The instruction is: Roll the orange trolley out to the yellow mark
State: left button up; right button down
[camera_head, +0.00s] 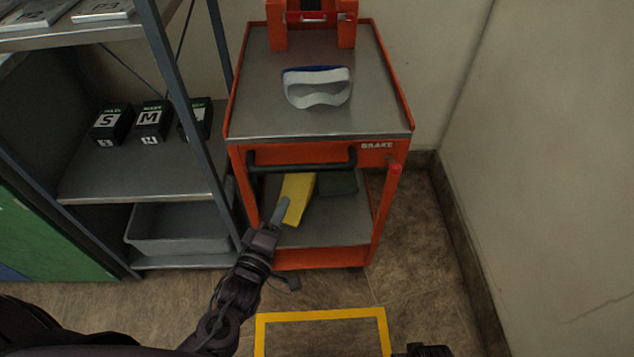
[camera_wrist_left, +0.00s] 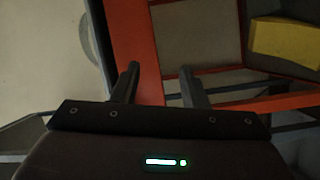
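The orange trolley (camera_head: 262,255) stands against the back wall, between the shelf rack and the right wall. Its black handle bar (camera_head: 300,166) runs across the front below the grey top. A red-tipped brake lever (camera_head: 395,169) is at the front right, by the word BRAKE. The yellow mark (camera_head: 320,315) is a floor outline in front of the trolley, partly cut off below. My left gripper (camera_head: 283,236) is below the handle, in front of the lower shelf. In the left wrist view its fingers (camera_wrist_left: 158,84) are apart, with orange trolley frame (camera_wrist_left: 137,40) beyond. A dark piece at the bottom edge may be my right gripper (camera_head: 424,350).
A white-and-blue mask-like piece (camera_head: 318,88) and an orange stand (camera_head: 275,35) are on the trolley top. A yellow item (camera_head: 297,197) and a dark item (camera_head: 338,183) lie below. The rack (camera_head: 140,176) holds black boxes and a grey bin (camera_head: 180,222). Floor ahead is clear.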

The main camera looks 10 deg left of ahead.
aim_at(296, 172)
pick_arm(q)
notch_tip(296, 172, up, 6)
jog(key=d+n+t, duration=0.2)
jog(key=x, duration=0.7)
jog(key=shift+w+a+r+b, duration=0.1)
jog(key=shift+w+b, duration=0.2)
jog(key=shift+w, duration=0.05)
pick_arm(e)
jog(key=shift+w+d+r, duration=0.3)
jog(key=shift+w+r, duration=0.3)
jog(key=shift+r, duration=0.25)
pick_arm(q)
jog(key=shift+c, duration=0.4)
grip_shut()
